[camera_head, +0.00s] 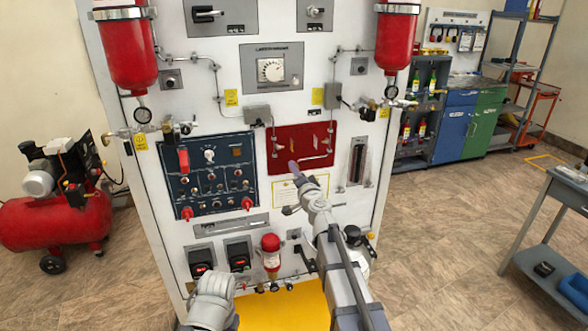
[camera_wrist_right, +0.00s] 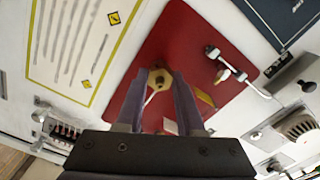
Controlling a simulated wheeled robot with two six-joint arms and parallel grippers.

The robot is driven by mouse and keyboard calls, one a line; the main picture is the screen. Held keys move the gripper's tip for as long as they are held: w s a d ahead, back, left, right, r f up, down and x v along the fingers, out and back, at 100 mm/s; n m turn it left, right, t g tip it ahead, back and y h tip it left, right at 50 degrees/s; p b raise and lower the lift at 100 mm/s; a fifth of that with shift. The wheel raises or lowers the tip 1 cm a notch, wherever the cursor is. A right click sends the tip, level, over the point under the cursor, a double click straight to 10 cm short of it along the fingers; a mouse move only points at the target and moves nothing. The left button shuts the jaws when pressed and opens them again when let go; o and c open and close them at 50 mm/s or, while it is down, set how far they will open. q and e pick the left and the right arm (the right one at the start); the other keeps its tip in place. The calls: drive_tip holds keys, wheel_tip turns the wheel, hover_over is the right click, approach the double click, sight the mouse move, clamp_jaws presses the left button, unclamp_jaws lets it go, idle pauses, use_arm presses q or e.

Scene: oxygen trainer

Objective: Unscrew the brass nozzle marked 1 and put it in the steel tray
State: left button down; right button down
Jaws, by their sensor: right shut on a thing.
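My right gripper (camera_wrist_right: 160,84) is shut on a brass nozzle (camera_wrist_right: 158,77) with a hexagonal body, at the red plate (camera_wrist_right: 185,30) on the white panel. The nozzle sits between the two fingertips; I cannot read a number on it. In the head view the right gripper (camera_head: 293,168) is at the lower part of the red plate (camera_head: 312,133), and the nozzle is too small to make out. My left arm shows at the bottom left of the head view, but its fingers do not show. I cannot make out a steel tray in either view.
A metal pipe with a fitting (camera_wrist_right: 224,70) runs beside the nozzle on the red plate. The blue control panel (camera_head: 205,205) is left of it. A red bottle-shaped part (camera_head: 270,250) stands below. A grey cart (camera_head: 565,187) is at the far right, with open floor between.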

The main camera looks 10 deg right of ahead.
drive_tip(key=shift+n, duration=1.7)
drive_tip(key=shift+n, duration=0.6)
drive_tip(key=c, duration=0.5)
unclamp_jaws()
drive_tip(key=shift+c, duration=0.2)
drive_tip(key=shift+s, duration=0.1)
